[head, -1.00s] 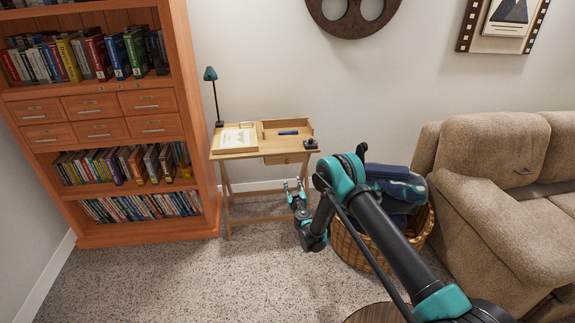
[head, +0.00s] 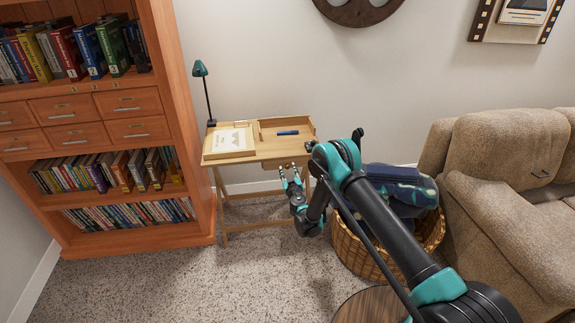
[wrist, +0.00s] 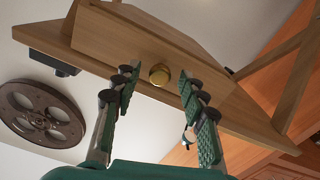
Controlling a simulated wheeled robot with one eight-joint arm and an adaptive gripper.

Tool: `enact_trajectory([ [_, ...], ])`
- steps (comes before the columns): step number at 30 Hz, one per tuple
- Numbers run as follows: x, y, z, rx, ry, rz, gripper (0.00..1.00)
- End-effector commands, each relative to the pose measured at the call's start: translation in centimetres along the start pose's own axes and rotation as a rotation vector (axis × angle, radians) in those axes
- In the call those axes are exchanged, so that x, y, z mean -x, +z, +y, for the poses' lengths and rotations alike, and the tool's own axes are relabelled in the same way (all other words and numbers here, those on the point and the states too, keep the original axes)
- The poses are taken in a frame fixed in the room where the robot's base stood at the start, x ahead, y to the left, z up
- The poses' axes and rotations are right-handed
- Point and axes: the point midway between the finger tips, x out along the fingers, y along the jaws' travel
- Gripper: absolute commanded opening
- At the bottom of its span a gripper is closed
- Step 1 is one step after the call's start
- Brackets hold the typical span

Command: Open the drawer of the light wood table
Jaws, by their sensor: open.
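The light wood table (head: 258,153) stands against the wall between the bookcase and the basket. My gripper (head: 291,172) is at the front right of the table, by the drawer. In the wrist view my gripper (wrist: 157,88) is open, with one finger on each side of the knob in the picture. I cannot tell how close the fingertips are to the drawer front. The drawer looks shut. In the head view my gripper and arm partly hide the drawer.
A tall wooden bookcase (head: 188,150) is at the left. A wicker basket (head: 358,257) with folded cloth (head: 399,190) stands right of the table, beside my arm. A beige sofa (head: 505,165) is at the right. Carpet (head: 190,285) in front of the table is clear.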

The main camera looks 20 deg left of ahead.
Motion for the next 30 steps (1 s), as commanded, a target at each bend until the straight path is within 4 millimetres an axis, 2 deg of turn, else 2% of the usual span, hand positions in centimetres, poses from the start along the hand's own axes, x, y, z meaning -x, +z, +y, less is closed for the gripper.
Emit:
enact_trajectory([
  [9, 0.00, -0.02, -0.07, 0.000, -0.001, 0.000, 0.42],
  [19, 0.00, -0.02, -0.07, 0.000, -0.001, 0.000, 0.01],
  [30, 0.01, -0.02, -0.10, 0.000, -0.001, 0.000, 0.00],
])
